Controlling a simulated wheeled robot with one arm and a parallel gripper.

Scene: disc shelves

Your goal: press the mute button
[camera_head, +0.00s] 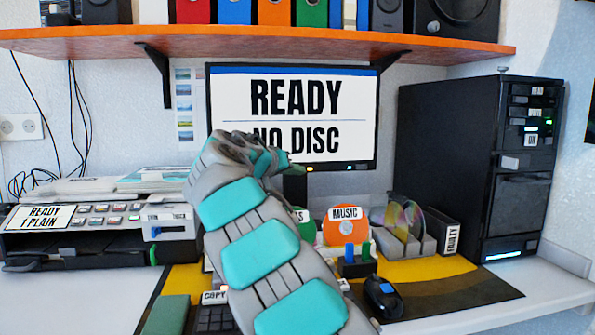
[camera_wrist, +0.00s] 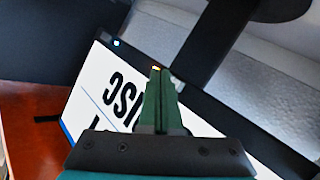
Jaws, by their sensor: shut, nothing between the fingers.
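The monitor (camera_head: 228,112) stands under the shelf and reads "READY" and "NO DISC". Small lights sit along its lower bezel. One is orange (camera_head: 347,167), and a pale one (camera_head: 363,166) is closer to the right corner. I cannot read which is the mute button. My gripper (camera_head: 290,165) is in front of the monitor's lower edge, its green fingers together and empty. In the wrist view, the shut fingertips (camera_wrist: 160,74) appear right at the orange light (camera_wrist: 155,68) on the bezel. The pale light (camera_wrist: 116,43) is clear of them. I cannot tell whether the tips touch.
A printer (camera_head: 100,240) stands at the left and a black computer tower (camera_head: 450,160) at the right. Discs, one labelled "MUSIC" (camera_head: 345,213), and a "FAULTY" box (camera_head: 445,230) stand below the monitor. The orange shelf (camera_head: 250,40) runs overhead.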

